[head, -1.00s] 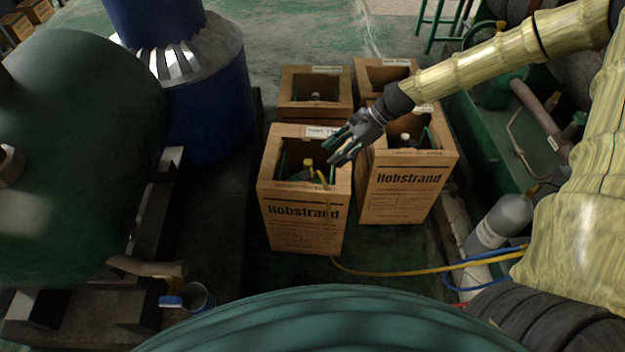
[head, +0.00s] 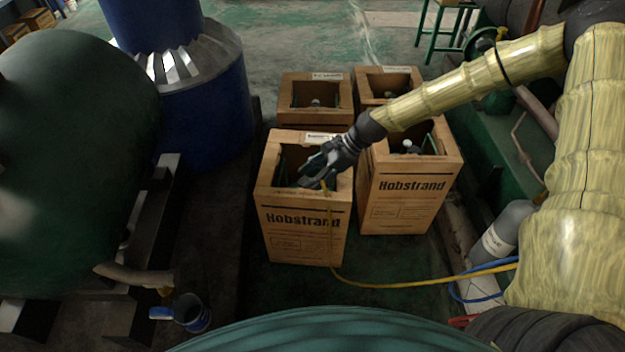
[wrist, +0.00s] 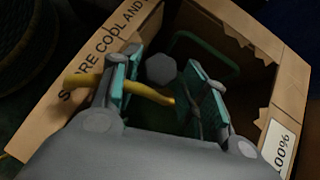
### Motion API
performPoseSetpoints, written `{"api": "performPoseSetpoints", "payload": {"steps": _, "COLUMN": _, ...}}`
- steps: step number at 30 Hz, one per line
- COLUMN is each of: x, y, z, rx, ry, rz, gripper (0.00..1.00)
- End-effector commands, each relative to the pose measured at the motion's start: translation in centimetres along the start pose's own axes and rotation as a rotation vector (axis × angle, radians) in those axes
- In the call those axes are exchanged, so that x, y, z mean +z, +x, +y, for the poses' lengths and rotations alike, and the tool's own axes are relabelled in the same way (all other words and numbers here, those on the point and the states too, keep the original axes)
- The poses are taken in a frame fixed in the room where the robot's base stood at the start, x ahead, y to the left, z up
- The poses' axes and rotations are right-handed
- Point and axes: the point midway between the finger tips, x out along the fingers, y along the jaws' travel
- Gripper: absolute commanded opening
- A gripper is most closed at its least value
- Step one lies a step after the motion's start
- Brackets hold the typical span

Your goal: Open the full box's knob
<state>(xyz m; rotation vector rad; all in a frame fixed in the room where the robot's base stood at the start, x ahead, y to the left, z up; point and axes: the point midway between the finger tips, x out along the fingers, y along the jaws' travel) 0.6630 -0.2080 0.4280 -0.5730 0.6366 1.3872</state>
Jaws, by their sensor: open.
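The front-left Hobstrand box (head: 300,252) is an open-topped cardboard carton with a yellow hose (head: 332,235) running out over its front. In the wrist view, this box (wrist: 85,68) bears a white label (wrist: 280,150) reading 100%. A grey, many-sided knob (wrist: 161,69) shows inside it, between and beyond my fingers. My gripper (head: 318,178) is open at the box's opening, above the right part. In the wrist view, my gripper (wrist: 168,88) has its teal-padded fingers on either side of the knob, apart from it as far as I can see. The hose (wrist: 145,91) passes between the fingers. The head view does not show the knob clearly.
A second Hobstrand box (head: 405,205) stands close on the right, with two more boxes behind (head: 315,88). A blue drum (head: 205,110) and a dark green tank (head: 75,170) are on the left. A grey cylinder (head: 505,235) lies at right.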

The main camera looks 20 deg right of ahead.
Motion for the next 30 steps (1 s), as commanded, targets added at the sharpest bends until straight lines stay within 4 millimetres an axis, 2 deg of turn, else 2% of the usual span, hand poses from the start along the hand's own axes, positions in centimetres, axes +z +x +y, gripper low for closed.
{"api": "performPoseSetpoints", "payload": {"steps": 3, "x": -0.03, "y": 0.55, "z": 0.00, "rx": 0.000, "ry": 0.000, "rz": 0.000, "gripper": 0.44}}
{"api": "performPoseSetpoints", "payload": {"steps": 12, "x": 0.01, "y": 0.60, "z": -0.02, "rx": -0.001, "ry": 0.000, "rz": 0.000, "gripper": 0.44}}
{"api": "performPoseSetpoints", "payload": {"steps": 18, "x": -0.02, "y": 0.59, "z": 0.01, "rx": -0.001, "ry": 0.000, "rz": 0.000, "gripper": 0.11}}
{"api": "performPoseSetpoints", "payload": {"steps": 30, "x": 0.21, "y": 0.57, "z": -0.09, "rx": 0.050, "ry": -0.048, "rz": 0.002, "gripper": 0.11}}
